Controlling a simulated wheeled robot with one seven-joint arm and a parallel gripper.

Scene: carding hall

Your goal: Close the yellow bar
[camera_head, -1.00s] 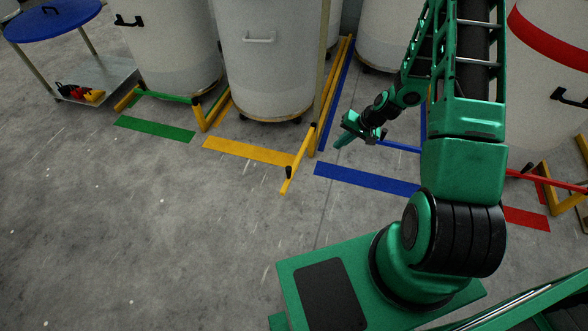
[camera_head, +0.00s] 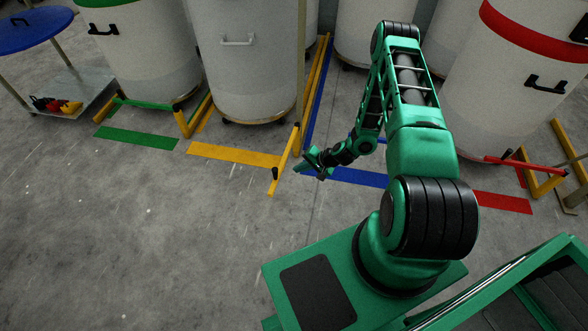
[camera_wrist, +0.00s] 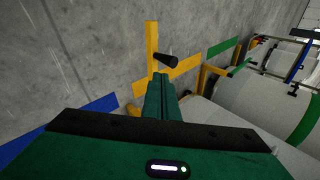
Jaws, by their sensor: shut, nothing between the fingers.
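The yellow bar (camera_head: 284,160) stands swung out from its post, reaching over the floor towards me and crossing the right end of the yellow floor strip (camera_head: 235,155). A black handle (camera_head: 275,174) sits near its free end. My gripper (camera_head: 301,167) is shut and empty, just right of the bar in the head view. In the wrist view the closed fingers (camera_wrist: 160,80) point at the bar (camera_wrist: 152,42) and its black handle (camera_wrist: 167,61), and hide part of the bar. I cannot tell whether they touch it.
A large white can (camera_head: 245,75) stands behind the yellow strip. The green bar (camera_head: 150,103) lies across its bay at left; the blue floor strip (camera_head: 350,177) and red bar (camera_head: 510,162) are at right. Open concrete floor lies in front and left.

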